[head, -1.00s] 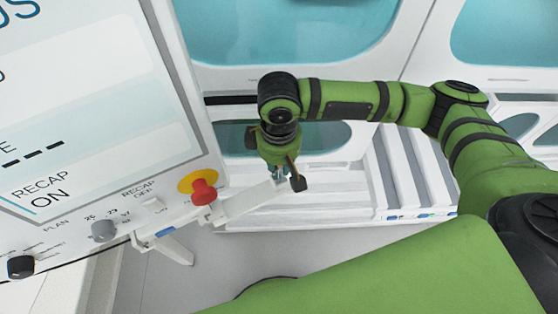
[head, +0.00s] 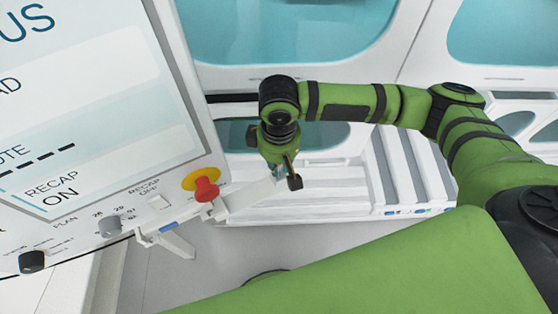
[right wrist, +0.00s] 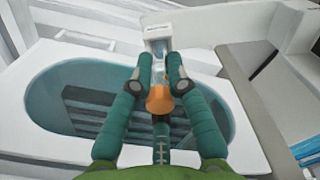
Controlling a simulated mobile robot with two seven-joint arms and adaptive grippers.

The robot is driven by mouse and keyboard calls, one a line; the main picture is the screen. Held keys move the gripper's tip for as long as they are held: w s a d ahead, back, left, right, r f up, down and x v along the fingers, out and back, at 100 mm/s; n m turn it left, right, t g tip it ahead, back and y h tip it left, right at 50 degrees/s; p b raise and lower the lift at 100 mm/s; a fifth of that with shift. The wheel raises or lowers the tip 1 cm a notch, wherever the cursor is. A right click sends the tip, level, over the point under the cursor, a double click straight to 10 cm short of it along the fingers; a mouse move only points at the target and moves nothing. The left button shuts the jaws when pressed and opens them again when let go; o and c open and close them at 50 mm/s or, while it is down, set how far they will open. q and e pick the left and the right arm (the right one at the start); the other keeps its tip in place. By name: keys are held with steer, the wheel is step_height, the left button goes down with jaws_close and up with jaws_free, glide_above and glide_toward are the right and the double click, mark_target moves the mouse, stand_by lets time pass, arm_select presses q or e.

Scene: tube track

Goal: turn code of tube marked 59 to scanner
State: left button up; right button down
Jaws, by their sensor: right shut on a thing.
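My right gripper (head: 280,175) hangs pointing down at the end of a white rail (head: 245,200) beside the big panel. In the right wrist view, its two teal fingers (right wrist: 161,58) are closed on a small, clear tube (right wrist: 159,66). The tube shows only as a narrow strip between the fingertips, just in front of a white block (right wrist: 157,32) with tiny dark print. I cannot read any number or see a code on the tube. I cannot make out which part is the scanner. My left gripper is not in view.
A large white panel (head: 95,110) with a screen, knobs and a red button (head: 205,189) on a yellow base stands at the left, close to the rail. White shelving (head: 330,195) lies behind the gripper. Grey floor (head: 215,260) shows below.

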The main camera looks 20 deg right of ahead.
steer(key=c, duration=1.1)
jaws_free()
steer(key=shift+c, duration=0.2)
steer(key=shift+r, duration=0.2)
step_height(320, 180, up, 12)
steer(key=shift+f, duration=0.2)
